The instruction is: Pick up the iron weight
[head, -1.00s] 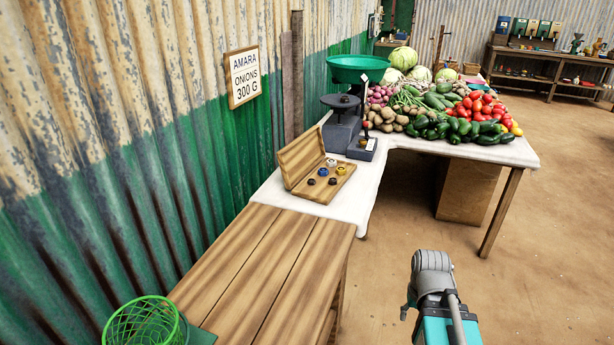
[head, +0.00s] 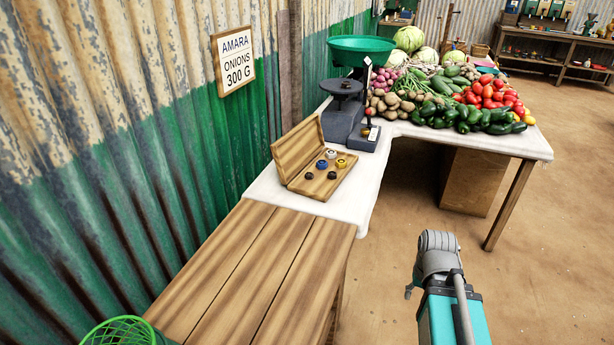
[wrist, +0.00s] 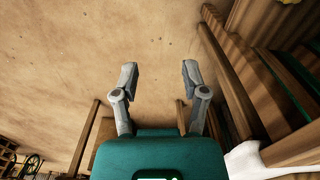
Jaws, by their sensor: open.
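An open wooden weight box (head: 296,150) lies on the white-covered table, holding several small round weights. Two are dark: one at the front left (head: 308,176) and one at the front right (head: 332,175). The others are a blue weight (head: 321,164), a silver weight (head: 331,154) and a gold-coloured weight (head: 341,163). Which one is iron I cannot tell for sure; the dark ones look closest. My gripper (wrist: 159,72) is open and empty over bare ground in the wrist view, well away from the box. No weight shows there.
A balance scale with a green pan (head: 362,50) stands behind the box. Vegetables, including tomatoes (head: 495,95), cover the table's far part. A plank bench (head: 250,275) is in front, with a green basket (head: 122,331) at its near left. A corrugated wall (head: 120,150) bounds the left. The ground at right is open.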

